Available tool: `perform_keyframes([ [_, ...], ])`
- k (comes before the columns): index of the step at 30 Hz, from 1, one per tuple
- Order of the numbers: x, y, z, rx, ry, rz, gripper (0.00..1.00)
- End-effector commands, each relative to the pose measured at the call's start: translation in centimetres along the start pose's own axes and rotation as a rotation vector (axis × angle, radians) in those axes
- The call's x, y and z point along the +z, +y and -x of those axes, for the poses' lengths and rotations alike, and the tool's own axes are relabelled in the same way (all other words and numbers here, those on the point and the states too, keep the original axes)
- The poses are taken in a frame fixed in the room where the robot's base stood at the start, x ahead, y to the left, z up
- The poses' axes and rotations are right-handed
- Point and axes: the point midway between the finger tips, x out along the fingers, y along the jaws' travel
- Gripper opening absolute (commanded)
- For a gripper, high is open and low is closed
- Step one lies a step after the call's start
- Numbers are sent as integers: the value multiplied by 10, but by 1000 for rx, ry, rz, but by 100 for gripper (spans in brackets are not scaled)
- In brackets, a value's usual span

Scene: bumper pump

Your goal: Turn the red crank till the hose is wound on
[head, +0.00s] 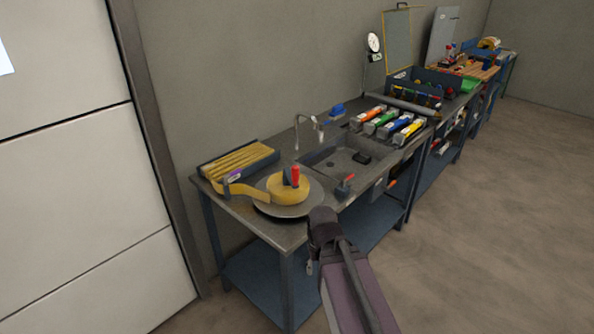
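The red crank (296,175) stands upright on top of a round reel near the front left end of the workbench. A wide yellow hose (285,193) is coiled on the reel, above a grey disc (273,211). A flat yellow length (246,190) runs left from the coil to a dark tray (207,173), where yellow strips (241,161) lie in rows. My gripper (310,266) is in front of the bench edge, right of and nearer than the reel, apart from the crank. Its fingers are small and mostly hidden by my arm, so their opening is unclear.
A sink (337,163) with a tap (305,130) is right of the reel. A small dark piece with a red top (346,183) sits at the sink's front edge. Coloured boxes (384,124) stand farther right. The floor (500,220) at right is clear.

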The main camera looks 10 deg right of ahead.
Motion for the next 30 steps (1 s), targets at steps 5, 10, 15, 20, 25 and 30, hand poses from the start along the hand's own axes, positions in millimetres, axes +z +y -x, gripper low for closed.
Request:
perform_keyframes([
  [5,0,0,0,0,0,0,57],
  [10,0,0,0,0,0,0,57],
  [15,0,0,0,0,0,0,72],
  [20,-5,0,6,0,0,5,72],
  [25,-24,0,23,0,0,21,72],
  [30,-56,-2,52,0,0,54,72],
])
